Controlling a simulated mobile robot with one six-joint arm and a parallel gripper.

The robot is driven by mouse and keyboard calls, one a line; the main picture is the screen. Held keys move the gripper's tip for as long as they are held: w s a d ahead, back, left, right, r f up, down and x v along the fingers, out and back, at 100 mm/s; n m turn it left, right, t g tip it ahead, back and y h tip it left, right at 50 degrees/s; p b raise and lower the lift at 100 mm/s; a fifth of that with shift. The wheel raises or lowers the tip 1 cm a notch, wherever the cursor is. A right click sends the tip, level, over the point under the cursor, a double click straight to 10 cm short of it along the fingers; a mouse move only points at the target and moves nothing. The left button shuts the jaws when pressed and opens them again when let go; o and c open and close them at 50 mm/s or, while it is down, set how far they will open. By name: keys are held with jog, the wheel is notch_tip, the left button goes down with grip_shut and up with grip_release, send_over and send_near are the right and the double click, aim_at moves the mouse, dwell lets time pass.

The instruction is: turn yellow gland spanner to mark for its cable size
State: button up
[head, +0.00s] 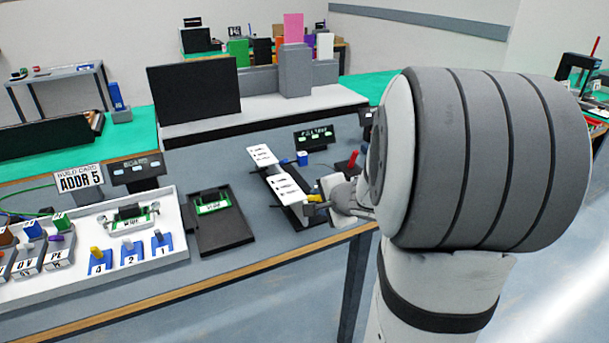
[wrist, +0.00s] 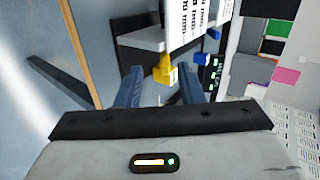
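The yellow gland spanner (head: 315,198) is a small yellow piece at the near end of a dark fixture (head: 300,212) with white printed cards. It also shows in the wrist view (wrist: 165,73), where a blocky yellow part and a stem are seen. My gripper (wrist: 162,80) is open, with one blue-grey finger on each side of the yellow part and gaps visible on both sides. The marks on the cards are too small to read.
White printed cards (head: 289,187) lie on the fixture. A blue piece (head: 302,158), a dark display (head: 315,138) and a red-handled part (head: 352,160) stand close by. A black tray (head: 222,232) and a white tray (head: 172,205) with parts are to the left. The table's wooden edge (head: 250,270) runs in front.

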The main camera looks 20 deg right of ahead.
aim_at(313, 198)
jog(key=shift+w+d+r+m, duration=0.1)
jog(key=shift+d+r+m, duration=0.2)
jog(key=shift+d, duration=0.25)
jog(key=shift+w+d+f+h, duration=0.1)
jog(key=shift+w+f+h, duration=0.05)
jog(key=shift+h, duration=0.15)
jog(key=b+x, duration=0.1)
jog(key=x, duration=0.6)
jog(key=shift+w+f, duration=0.1)
jog(key=shift+w, duration=0.05)
jog(key=shift+c, duration=0.5)
grip_shut()
